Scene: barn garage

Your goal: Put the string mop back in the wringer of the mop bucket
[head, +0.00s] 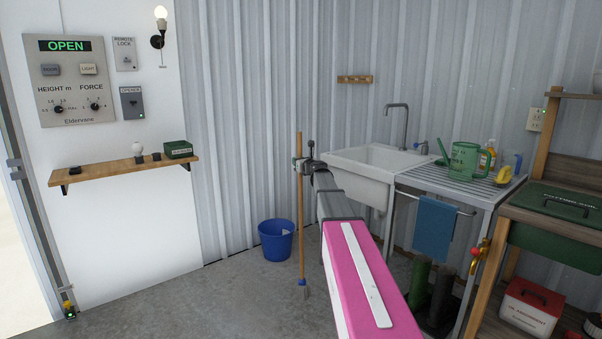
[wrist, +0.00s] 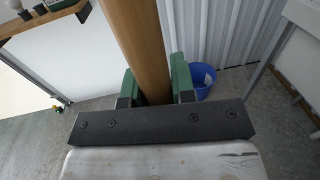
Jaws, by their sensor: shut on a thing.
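The string mop (head: 301,225) hangs upright, with a long wooden handle, a blue clamp and a small greyish head at the bottom. My gripper (head: 301,164) is shut on the upper part of the handle. In the wrist view the handle (wrist: 134,40) runs between the green finger pads of my gripper (wrist: 156,80). The mop is outside this bucket. I cannot make out a wringer. Whether the head touches the floor is unclear.
A white sink (head: 368,168) and a slatted table (head: 450,180) with a green watering can (head: 464,160) stand to the right. Green and dark boots (head: 420,284) are below. A wooden shelf (head: 125,170) is on the left wall. Floor at the left is clear.

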